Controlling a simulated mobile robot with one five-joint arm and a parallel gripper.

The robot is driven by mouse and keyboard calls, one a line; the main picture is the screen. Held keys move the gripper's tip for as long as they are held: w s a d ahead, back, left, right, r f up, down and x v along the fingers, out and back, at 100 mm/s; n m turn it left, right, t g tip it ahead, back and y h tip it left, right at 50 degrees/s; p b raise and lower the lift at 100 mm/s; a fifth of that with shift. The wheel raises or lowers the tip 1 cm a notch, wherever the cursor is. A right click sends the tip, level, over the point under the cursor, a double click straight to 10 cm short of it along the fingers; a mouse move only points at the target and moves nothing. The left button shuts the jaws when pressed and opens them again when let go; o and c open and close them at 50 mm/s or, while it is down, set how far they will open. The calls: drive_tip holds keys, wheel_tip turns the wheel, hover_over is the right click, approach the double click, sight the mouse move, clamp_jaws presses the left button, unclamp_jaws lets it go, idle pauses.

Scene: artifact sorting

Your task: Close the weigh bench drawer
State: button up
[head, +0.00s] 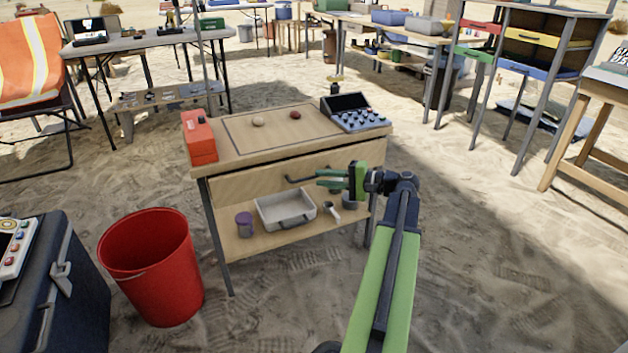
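The weigh bench (215,158) stands in the middle of the head view, with a wooden top and grey legs. Its drawer (245,181) has a pale wooden front and a dark bar handle (300,179). A dark gap shows under the bench top along the drawer's upper edge; the drawer looks slightly out, but how far I cannot tell. My gripper (328,179) is in front of the drawer's right part, its green fingers pointing left beside the handle's right end. Whether it touches the handle or how far the fingers are apart is unclear. The drawer's right end is partly hidden behind my gripper.
On the bench top are an orange-red case (200,137), two small pieces and a dark keypad device (356,113). The lower shelf holds a purple-lidded jar (244,224) and a pale tray (286,210). A red bucket (152,268) stands front left. Sand right of my arm is clear.

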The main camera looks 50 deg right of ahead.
sight(313, 176)
drive_tip(key=x, duration=0.4)
drive_tip(key=shift+c, duration=0.3)
clamp_jaws()
drive_tip(key=shift+w+d, duration=0.1)
idle(1.0)
